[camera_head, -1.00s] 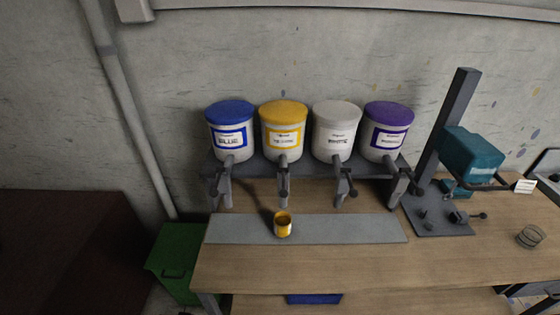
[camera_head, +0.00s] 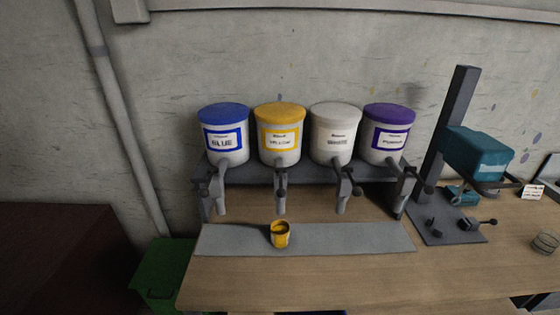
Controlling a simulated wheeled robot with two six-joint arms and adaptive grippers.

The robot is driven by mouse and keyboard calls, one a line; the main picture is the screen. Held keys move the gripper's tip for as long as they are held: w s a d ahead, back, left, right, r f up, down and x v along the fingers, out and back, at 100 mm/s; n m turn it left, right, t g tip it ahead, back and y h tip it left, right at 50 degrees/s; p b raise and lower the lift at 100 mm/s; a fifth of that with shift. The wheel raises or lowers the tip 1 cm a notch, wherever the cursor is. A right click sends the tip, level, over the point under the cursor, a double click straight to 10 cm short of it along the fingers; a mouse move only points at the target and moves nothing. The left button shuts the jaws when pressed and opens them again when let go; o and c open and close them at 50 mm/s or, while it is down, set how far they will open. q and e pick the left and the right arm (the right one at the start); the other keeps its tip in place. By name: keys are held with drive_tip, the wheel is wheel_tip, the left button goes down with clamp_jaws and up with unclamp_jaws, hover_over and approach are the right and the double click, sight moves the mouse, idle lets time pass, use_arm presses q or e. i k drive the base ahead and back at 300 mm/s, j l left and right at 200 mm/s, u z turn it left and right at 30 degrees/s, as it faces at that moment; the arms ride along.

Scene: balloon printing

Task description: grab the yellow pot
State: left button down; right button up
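A small yellow pot (camera_head: 280,236) stands upright on a grey mat (camera_head: 345,239) on the wooden workbench. Its top is open and dark inside. It sits in front of the dispenser with the yellow lid (camera_head: 280,134), below and in front of that dispenser's tap. Neither of my grippers shows in the head view, so nothing is seen touching the pot.
Dispensers with blue (camera_head: 224,134), white (camera_head: 335,134) and purple (camera_head: 388,134) lids stand on a grey rack (camera_head: 300,172) with protruding taps. A teal machine (camera_head: 478,154) on a dark post is at right. A green bin (camera_head: 160,272) is at lower left. The front benchtop is clear.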

sight(280, 229)
drive_tip(key=j, duration=0.6)
drive_tip(key=k+j, duration=0.15)
drive_tip(key=j, duration=0.45)
drive_tip(key=j+z, duration=0.1)
drive_tip(key=j, duration=0.5)
drive_tip(key=k+j, duration=0.15)
drive_tip(key=j, duration=0.45)
